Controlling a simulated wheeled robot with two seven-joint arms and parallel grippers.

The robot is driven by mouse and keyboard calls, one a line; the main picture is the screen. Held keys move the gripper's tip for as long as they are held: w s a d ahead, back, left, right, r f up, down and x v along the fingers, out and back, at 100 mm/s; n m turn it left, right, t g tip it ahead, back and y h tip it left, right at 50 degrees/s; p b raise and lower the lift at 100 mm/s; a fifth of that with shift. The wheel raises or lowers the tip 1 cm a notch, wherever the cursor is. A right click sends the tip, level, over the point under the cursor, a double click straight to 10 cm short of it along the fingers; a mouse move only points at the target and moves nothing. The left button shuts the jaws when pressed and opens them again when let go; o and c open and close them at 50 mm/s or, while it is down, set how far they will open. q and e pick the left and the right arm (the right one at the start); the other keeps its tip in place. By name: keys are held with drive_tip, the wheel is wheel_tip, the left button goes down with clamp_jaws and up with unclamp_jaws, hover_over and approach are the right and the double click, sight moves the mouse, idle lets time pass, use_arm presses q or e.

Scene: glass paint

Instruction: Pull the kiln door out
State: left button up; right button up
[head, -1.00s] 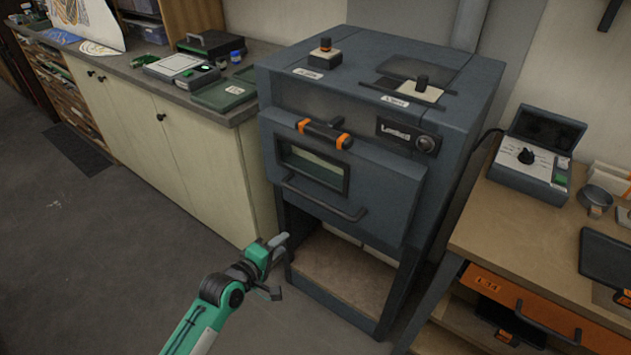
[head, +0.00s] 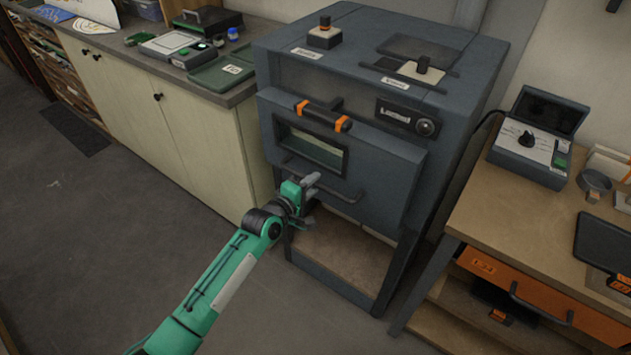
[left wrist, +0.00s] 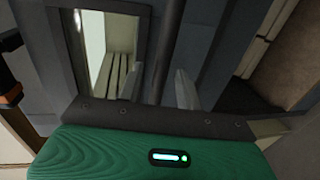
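The kiln (head: 440,150) is a dark blue-grey box with a front door (head: 390,168). The door has a small window (head: 312,150), a black grip with orange bands (head: 322,117) above it, and a bar handle (head: 340,193) below. My left gripper (head: 311,200) is at the left part of the bar handle. In the left wrist view its two fingers (left wrist: 155,82) are apart, with the dark bar (left wrist: 172,40) running between them. I cannot tell whether either finger touches the bar. My right gripper is in neither view.
An open shelf space (head: 345,255) lies under the door. A cream cabinet (head: 190,130) stands left of the kiln. A wooden workbench (head: 520,210) with a control box (head: 533,140) and an orange drawer (head: 540,300) is at right. The floor in front is clear.

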use_arm(q)
drive_tip(key=shift+x, duration=1)
clamp_jaws()
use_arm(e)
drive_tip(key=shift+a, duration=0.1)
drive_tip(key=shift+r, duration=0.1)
